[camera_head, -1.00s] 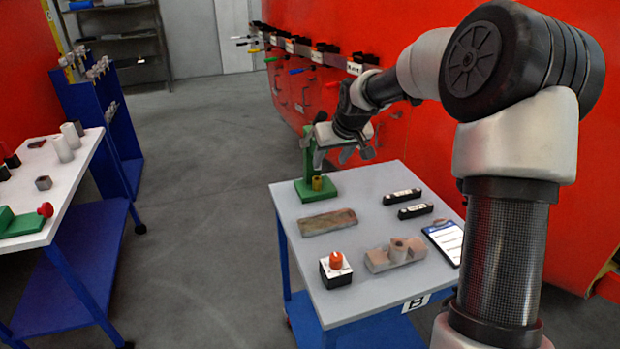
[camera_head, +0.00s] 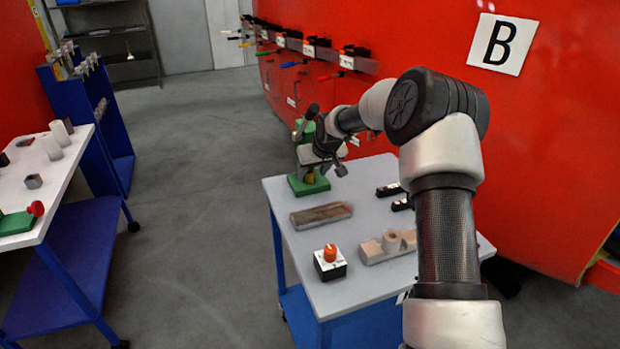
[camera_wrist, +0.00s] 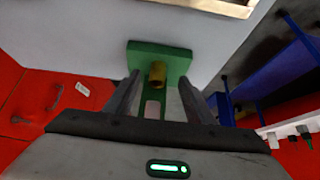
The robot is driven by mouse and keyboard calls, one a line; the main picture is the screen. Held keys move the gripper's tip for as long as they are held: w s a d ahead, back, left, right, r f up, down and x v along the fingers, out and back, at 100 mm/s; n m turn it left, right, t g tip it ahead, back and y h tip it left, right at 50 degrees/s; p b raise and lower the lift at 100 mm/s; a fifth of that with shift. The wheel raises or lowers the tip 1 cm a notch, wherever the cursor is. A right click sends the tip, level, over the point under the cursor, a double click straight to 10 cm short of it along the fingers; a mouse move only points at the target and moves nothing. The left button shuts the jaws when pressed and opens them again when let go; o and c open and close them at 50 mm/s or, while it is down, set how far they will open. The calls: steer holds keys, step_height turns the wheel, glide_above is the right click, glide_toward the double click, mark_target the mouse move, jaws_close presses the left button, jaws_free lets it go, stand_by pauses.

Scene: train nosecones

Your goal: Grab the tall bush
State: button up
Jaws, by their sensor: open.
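A brass-coloured cylindrical bush (camera_head: 309,177) stands on the base of the green press (camera_head: 296,184) at the far left corner of the table. In the wrist view the bush (camera_wrist: 157,72) is ahead of my gripper (camera_wrist: 160,88), between the lines of its two fingers, against the green base (camera_wrist: 178,57). My gripper (camera_head: 322,168) is open and empty, low beside the press. In the head view it partly hides the press. I cannot tell whether the fingers are level with the bush.
My arm hides the table's right part. A red wall (camera_head: 560,150) stands behind. Another workbench (camera_head: 60,190) is at left.

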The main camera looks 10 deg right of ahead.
mark_target(311, 174)
steer(key=shift+x, duration=1.95)
steer(key=shift+w+d, duration=0.1)
steer(key=shift+d, duration=0.1)
steer(key=shift+r, duration=0.1)
jaws_close()
steer(key=shift+r, duration=0.1)
